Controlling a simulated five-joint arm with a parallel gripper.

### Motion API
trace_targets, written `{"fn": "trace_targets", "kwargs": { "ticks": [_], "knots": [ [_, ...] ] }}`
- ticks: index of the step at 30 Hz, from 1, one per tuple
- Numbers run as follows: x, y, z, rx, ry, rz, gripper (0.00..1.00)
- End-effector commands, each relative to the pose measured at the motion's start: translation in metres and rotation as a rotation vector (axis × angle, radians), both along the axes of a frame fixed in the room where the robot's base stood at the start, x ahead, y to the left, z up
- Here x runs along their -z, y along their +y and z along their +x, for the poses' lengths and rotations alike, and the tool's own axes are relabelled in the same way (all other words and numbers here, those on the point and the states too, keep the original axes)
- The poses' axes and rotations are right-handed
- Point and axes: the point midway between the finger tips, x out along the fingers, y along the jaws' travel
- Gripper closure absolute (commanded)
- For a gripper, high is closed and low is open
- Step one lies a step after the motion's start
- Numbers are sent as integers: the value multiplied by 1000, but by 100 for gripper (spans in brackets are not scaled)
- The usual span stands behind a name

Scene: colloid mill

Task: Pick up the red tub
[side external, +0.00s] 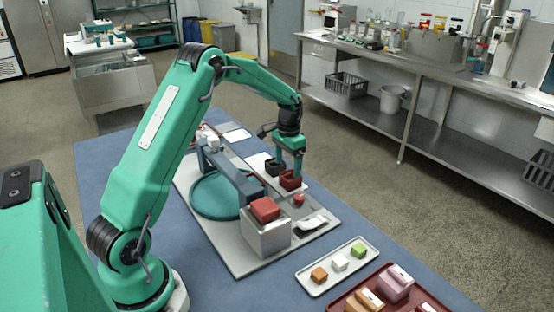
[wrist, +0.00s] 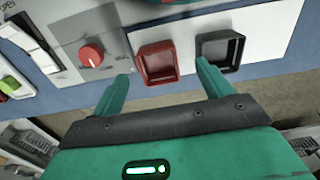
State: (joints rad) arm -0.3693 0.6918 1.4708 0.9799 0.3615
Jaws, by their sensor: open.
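The red tub (side external: 291,184) is a small open square tub on a white panel at the far right of the grey machine base. In the wrist view the red tub (wrist: 157,64) shows just beyond the gap between my fingertips, its hollow facing the camera. My gripper (side external: 291,166) is open and empty, pointing down close above the red tub. In the wrist view my gripper (wrist: 163,82) has its two green fingers spread wider than the tub. I cannot tell the exact height between them.
A black tub (wrist: 219,50) sits close to the right of the red one in the wrist view. A red knob (wrist: 91,54) and white switches (wrist: 30,40) lie to the left. A grey box with a red block (side external: 264,208) stands nearer the camera. A white tray (side external: 316,280) holds small blocks.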

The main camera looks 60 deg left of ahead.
Motion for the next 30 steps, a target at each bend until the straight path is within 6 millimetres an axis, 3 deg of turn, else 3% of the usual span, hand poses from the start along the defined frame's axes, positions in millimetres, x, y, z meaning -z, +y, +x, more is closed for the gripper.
{"fn": "trace_targets", "kwargs": {
  "ticks": [8,19,30],
  "knots": [
    [8,-1,1,0,0,0,22],
    [47,-4,2,0,1,0,22],
    [52,-4,3,0,-1,0,22]
  ]
}}
